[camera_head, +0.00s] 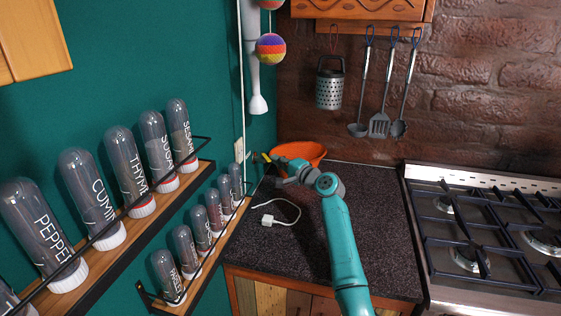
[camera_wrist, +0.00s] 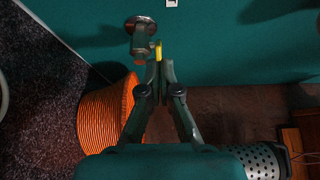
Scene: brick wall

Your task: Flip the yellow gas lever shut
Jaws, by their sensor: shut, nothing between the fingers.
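The yellow lever (camera_wrist: 158,50) shows as a short upright bar at the right side of a metal valve (camera_wrist: 140,30) on the teal wall. In the wrist view, my gripper (camera_wrist: 160,68) is shut and empty. Its fingertips are right at the lower end of the lever; I cannot tell whether they touch it. In the head view, a small yellow patch, the lever (camera_head: 266,157), shows by the wall corner at the end of my gripper (camera_head: 272,161). The valve is too small there to make out clearly.
An orange woven basket (camera_head: 303,152) stands close behind my gripper; it also shows in the wrist view (camera_wrist: 105,115). A white cable with a plug (camera_head: 267,220) lies on the dark counter (camera_head: 375,230). Spice shelves (camera_head: 105,258) line the left wall. A gas stove (camera_head: 485,235) stands at right.

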